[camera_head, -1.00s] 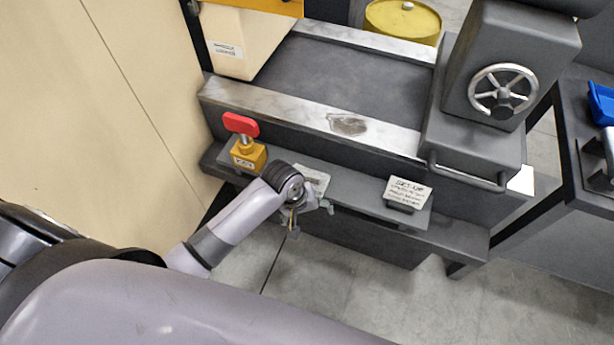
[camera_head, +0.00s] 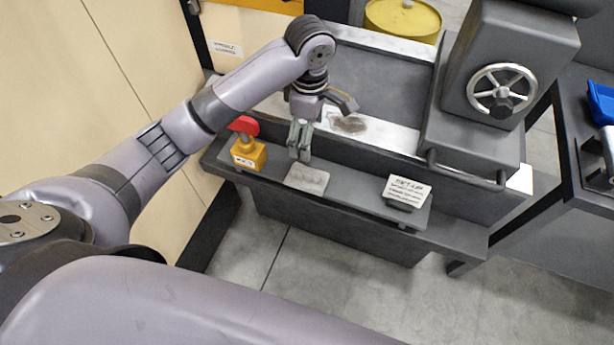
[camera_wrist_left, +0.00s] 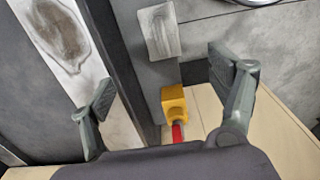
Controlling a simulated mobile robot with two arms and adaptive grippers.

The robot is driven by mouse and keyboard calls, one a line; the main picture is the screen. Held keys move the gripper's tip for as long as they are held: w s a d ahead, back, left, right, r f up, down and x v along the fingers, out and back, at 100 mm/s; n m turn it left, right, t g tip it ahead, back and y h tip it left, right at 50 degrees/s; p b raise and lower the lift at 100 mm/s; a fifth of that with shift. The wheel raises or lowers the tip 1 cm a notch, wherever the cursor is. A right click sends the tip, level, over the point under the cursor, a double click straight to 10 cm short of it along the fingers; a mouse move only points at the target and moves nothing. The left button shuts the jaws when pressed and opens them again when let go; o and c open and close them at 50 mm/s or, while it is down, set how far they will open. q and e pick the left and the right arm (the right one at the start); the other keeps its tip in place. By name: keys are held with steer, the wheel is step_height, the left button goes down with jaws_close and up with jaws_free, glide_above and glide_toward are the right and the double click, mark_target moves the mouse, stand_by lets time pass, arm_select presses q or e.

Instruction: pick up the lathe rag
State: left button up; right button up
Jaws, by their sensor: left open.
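A small grey-white folded cloth, which looks like the lathe rag (camera_head: 307,179), lies flat on the narrow shelf along the front of the lathe. It also shows in the left wrist view (camera_wrist_left: 158,31), at the top middle, beyond the fingertips. My left gripper (camera_head: 300,152) points down, a little behind the rag in the head view, near the lathe's front rail. Its fingers (camera_wrist_left: 163,82) are spread in the left wrist view with nothing held between them. The rag is apart from both fingers. My right gripper is not in view.
A yellow switch box with a red top (camera_head: 249,147) stands on the shelf left of the rag. A block with a written card (camera_head: 406,192) stands to the right. The lathe's metal rail (camera_head: 385,133) bears a brown smear (camera_head: 349,123). A handwheel (camera_head: 502,90) is at right.

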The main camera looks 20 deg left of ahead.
mark_target(307, 172)
arm_select(q)
step_height(307, 172, down, 11)
steer(key=f, duration=0.5)
steer(key=shift+a+f, duration=0.25)
steer(key=shift+f, duration=0.05)
steer(key=shift+c, duration=0.6)
steer(key=shift+s, duration=0.1)
steer(key=c, duration=1.2)
